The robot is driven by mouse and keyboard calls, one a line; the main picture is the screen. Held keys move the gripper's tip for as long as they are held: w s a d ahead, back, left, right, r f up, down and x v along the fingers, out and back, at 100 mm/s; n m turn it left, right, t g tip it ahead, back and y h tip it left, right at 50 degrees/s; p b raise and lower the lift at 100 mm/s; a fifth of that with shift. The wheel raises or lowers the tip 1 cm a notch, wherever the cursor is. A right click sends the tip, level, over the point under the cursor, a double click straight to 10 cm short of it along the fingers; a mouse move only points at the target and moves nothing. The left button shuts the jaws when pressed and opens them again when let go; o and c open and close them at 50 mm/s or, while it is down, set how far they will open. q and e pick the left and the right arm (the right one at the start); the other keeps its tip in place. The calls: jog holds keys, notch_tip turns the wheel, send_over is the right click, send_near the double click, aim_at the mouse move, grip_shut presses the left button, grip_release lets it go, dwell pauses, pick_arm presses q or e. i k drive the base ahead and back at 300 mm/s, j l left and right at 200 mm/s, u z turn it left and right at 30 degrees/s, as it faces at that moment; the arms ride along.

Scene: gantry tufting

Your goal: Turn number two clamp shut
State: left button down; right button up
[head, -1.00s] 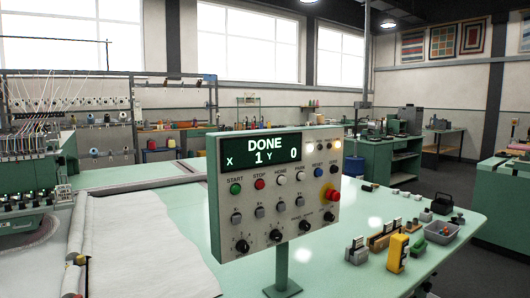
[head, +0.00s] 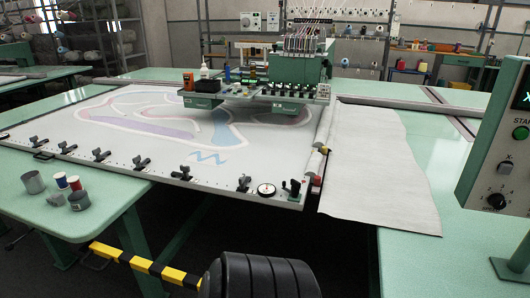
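Several black clamps run along the front edge of the pale tufting frame (head: 225,180). From the left they include a first clamp (head: 40,142), a second clamp (head: 66,147), a third clamp (head: 101,155), and more clamps toward the right, such as one at the right part of the edge (head: 243,183). I cannot read any clamp numbers, so which is number two is unclear. The clamps are too small to tell which levers are shut. Neither of my grippers is in view.
A round dial (head: 266,190) sits near the frame's right corner. The tufting head (head: 285,75) stands over the cloth. Tins and spools (head: 78,200) stand on the green table at left. A black-and-yellow bar (head: 140,263) and a black ribbed object (head: 260,275) are in front.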

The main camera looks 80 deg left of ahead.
aim_at(186, 169)
jog(key=u, duration=0.9)
jog(key=k+u, duration=0.1)
jog(key=u, duration=0.85)
jog(key=j+u, duration=0.1)
jog(key=u, duration=0.8)
jog(key=j+u, duration=0.1)
jog(key=u, duration=0.35)
